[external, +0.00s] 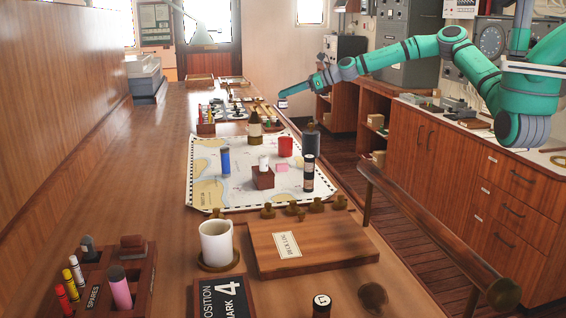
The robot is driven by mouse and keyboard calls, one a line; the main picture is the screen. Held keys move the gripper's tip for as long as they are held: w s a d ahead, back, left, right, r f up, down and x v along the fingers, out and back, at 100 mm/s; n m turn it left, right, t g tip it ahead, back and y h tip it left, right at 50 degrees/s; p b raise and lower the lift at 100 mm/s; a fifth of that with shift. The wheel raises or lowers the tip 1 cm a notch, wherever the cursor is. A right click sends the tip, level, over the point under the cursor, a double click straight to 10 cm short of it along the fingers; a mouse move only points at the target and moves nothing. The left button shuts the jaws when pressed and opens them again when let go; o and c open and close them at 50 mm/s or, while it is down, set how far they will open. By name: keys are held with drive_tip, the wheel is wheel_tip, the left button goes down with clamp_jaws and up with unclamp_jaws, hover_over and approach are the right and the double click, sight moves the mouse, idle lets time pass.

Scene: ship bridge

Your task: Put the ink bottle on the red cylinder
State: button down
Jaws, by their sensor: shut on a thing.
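The red cylinder (285,146) stands upright on the chart, toward its far right part, and its top looks bare. My gripper (282,97) is beyond it, at the far right edge of the long table, apart from the cylinder. It is shut on a small dark thing with a pale band, which looks like the ink bottle (283,104). The bottle is small in the view and partly hidden by the gripper. I cannot tell its exact height above the table.
A mug (216,243) and wooden box (312,246) are nearer.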

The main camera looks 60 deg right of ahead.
drive_tip(key=d, duration=0.3)
hover_over(290, 139)
drive_tip(key=shift+m+h, duration=0.3)
drive_tip(key=shift+w+d+f, duration=0.1)
drive_tip(key=shift+w+f, duration=0.05)
drive_tip(key=shift+f, duration=3.1)
drive_tip(key=shift+w+d+f, duration=0.1)
drive_tip(key=shift+f, duration=3.1)
drive_tip(key=shift+f, duration=0.15)
drive_tip(key=c, duration=1.6)
unclamp_jaws()
drive_tip(key=shift+o, duration=0.2)
drive_tip(key=shift+s+d+r, duration=0.1)
drive_tip(key=shift+r, duration=0.1)
drive_tip(key=v, duration=1.1)
drive_tip(key=shift+s, duration=0.4)
